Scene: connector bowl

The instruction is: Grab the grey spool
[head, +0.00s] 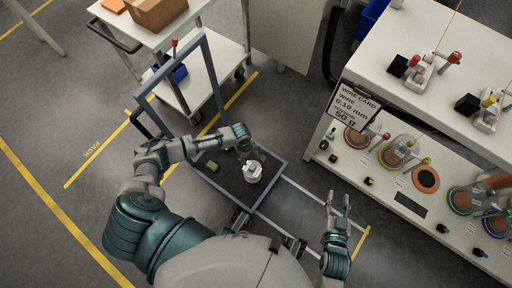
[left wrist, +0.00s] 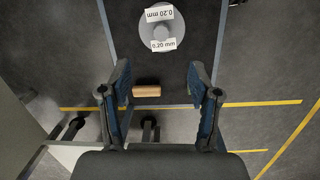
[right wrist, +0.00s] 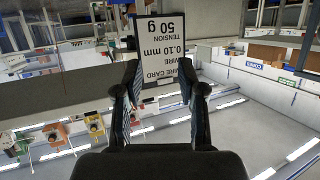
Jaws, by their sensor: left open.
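The grey spool (head: 252,174) stands on the dark deck of a framed cart in the head view. It also shows at the top of the left wrist view (left wrist: 162,45), seen from above, with white "0.20 mm" labels. My left gripper (head: 254,156) is just beside or above the spool in the head view; the exact gap is unclear. In the left wrist view the left gripper (left wrist: 158,70) is open, with the spool beyond its fingertips and nothing held. My right gripper (head: 339,202) is open and empty, away from the spool; it also shows in the right wrist view (right wrist: 159,68).
A small green block (head: 212,166) lies on the cart deck (head: 232,187). A tan block (left wrist: 146,91) shows between the left fingers. A bench with several spools stands right, with a wire card sign (head: 353,105) reading 0.10 mm, 50 g. A white trolley (head: 205,75) is behind.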

